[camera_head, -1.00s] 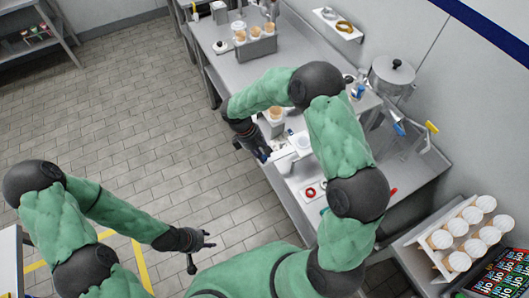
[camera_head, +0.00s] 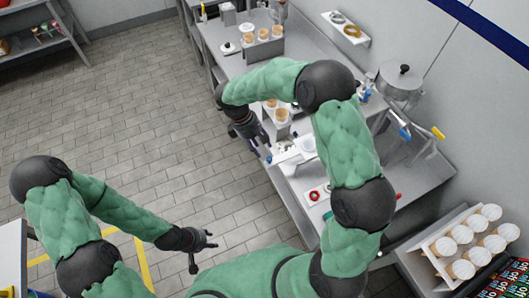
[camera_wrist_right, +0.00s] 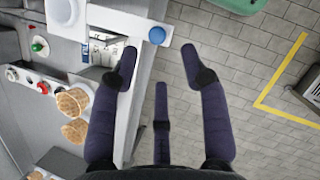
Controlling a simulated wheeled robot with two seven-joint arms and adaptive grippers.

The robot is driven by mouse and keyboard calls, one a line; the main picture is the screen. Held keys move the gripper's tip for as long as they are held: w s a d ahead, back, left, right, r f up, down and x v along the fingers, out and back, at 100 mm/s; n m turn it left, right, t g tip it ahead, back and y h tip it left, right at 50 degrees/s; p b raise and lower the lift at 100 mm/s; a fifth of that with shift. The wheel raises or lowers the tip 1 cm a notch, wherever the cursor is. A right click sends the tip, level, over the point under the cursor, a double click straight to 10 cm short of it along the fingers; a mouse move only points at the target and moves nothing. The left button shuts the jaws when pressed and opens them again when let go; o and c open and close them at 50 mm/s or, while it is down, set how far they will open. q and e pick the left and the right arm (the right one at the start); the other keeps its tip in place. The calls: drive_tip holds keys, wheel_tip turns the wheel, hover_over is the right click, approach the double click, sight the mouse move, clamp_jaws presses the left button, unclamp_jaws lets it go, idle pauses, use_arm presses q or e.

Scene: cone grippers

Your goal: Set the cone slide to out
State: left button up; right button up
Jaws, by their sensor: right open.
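The cone slide shows in the right wrist view as a pale bar (camera_wrist_right: 124,20) with a round blue knob (camera_wrist_right: 157,35) at its end. A printed label (camera_wrist_right: 106,50) lies beside the bar, partly covered by a finger. My right gripper (camera_wrist_right: 158,62) is open and empty, its dark fingers spread. The knob lies just beyond the fingertips, apart from them. In the head view my right gripper (camera_head: 262,138) is at the bench's near-left edge. My left gripper (camera_head: 208,239) is open and empty over the floor, far from the slide.
Several cones (camera_wrist_right: 73,101) stand in a holder close beside my right fingers. Red, green and white buttons (camera_wrist_right: 39,47) sit on the panel.

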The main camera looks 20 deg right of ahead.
drive_tip(key=shift+v, duration=2.65)
drive_tip(key=shift+f, duration=0.1)
drive_tip(key=s+a+f+m+y+b, duration=0.1)
drive_tip(key=s+a+f+y+b, duration=0.15)
drive_tip(key=f, duration=0.65)
drive_tip(key=s+a+f+m+y+b, duration=0.1)
drive_tip(key=s+f+m+y+b, duration=0.2)
drive_tip(key=f, duration=0.6)
drive_tip(key=s+a+f+y+b, duration=0.15)
drive_tip(key=s+f, duration=0.25)
drive_tip(key=f, duration=0.5)
drive_tip(key=s+f+m+t+b, duration=0.3)
drive_tip(key=s+f+m+b, duration=0.4)
drive_tip(key=s+f, duration=0.4)
drive_tip(key=shift+a+f+m+y, duration=0.3)
drive_tip(key=shift+a+f+m, duration=0.3)
drive_tip(key=shift+f, duration=0.45)
drive_tip(key=shift+d, duration=0.1)
